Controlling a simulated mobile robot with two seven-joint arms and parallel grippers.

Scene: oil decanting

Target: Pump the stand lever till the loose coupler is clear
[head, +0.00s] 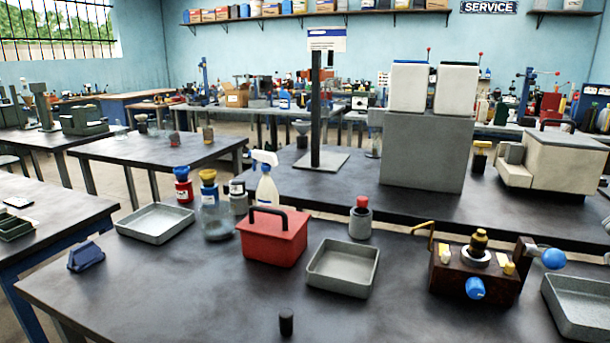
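A dark brown stand (449,279) sits on the front table, to the right of the middle. A brass coupler-like piece (479,241) stands upright in a grey ring on top of it. A pale arm with a blue ball (553,258) sticks out to the right, and a blue knob (475,288) faces the front. A thin yellow bent handle (424,226) rises at the stand's left. I cannot tell for certain which of these is the lever, or whether the brass piece is loose. Neither of my grippers shows in the head view.
A grey tray (344,290) and a red caddy (272,257) stand left of the stand. Another grey tray (597,335) lies close at its right. A small black cylinder (286,323) stands near the front. The table between cylinder and stand is clear.

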